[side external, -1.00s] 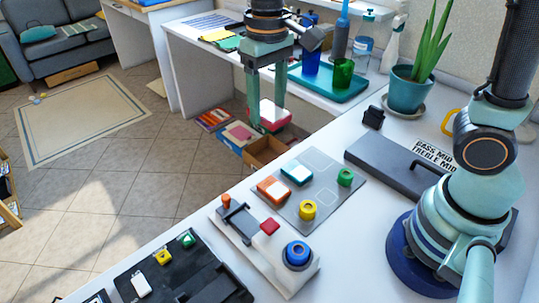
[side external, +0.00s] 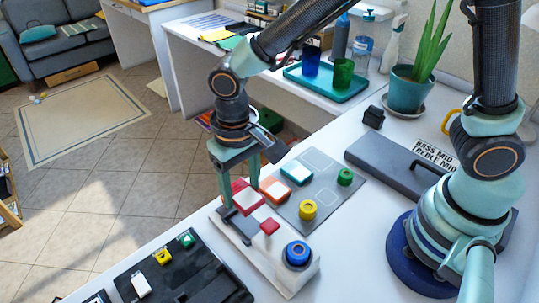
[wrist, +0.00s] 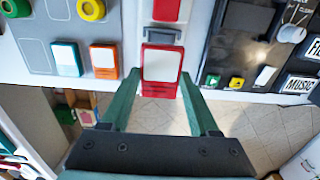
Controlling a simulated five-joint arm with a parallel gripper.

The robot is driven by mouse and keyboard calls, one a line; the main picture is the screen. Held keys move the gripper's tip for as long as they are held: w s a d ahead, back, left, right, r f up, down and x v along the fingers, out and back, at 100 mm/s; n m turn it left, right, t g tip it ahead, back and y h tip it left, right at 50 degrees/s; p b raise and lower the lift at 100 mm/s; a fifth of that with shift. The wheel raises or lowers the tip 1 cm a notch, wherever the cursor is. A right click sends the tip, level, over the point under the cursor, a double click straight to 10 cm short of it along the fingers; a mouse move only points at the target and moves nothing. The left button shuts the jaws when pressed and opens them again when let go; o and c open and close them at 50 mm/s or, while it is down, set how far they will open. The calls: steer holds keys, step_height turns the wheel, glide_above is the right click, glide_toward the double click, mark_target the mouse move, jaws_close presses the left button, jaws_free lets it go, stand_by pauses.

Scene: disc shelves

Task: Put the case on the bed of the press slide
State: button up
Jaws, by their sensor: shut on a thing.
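A red case with a white label (side external: 250,199) is between the two green fingers of my gripper (side external: 240,194), which is shut on it. It also shows in the wrist view (wrist: 161,66), upright in the picture between the fingertips (wrist: 161,76). The press slide (side external: 290,273) is a white base with a blue round knob (side external: 298,253) and a red block (side external: 270,226). The case is over the far end of this base, where the fingers hide part of the bed. In the wrist view a grey bracket (wrist: 164,34) is close to the case. I cannot tell whether the case touches the bed.
A grey mat (side external: 325,203) beside the slide holds an orange case (side external: 275,189), a teal case (side external: 296,172), a yellow ring (side external: 308,210) and a green ring (side external: 345,177). A black panel (side external: 185,270) with coloured buttons is on the other side. The table edge is close.

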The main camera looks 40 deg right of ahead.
mark_target(241, 192)
steer(key=shift+f, duration=3.95)
steer(key=shift+f, duration=0.1)
steer(key=o, duration=1.4)
steer(key=shift+c, duration=0.2)
step_height(241, 192, up, 11)
steer(key=shift+r, duration=0.1)
steer(key=shift+w+d+r, duration=0.1)
steer(key=shift+d+r, duration=0.05)
steer(key=shift+r, duration=0.5)
steer(key=s+d+r+t, duration=0.1)
steer(key=d+r, duration=0.4)
steer(key=d, duration=0.6)
steer(key=s+d+r+t, duration=0.1)
steer(key=d+r+t, duration=0.3)
steer(key=d, duration=0.6)
steer(key=shift+s+d+r+t, duration=0.3)
steer(key=shift+d+r, duration=0.1)
steer(key=shift+r, duration=0.15)
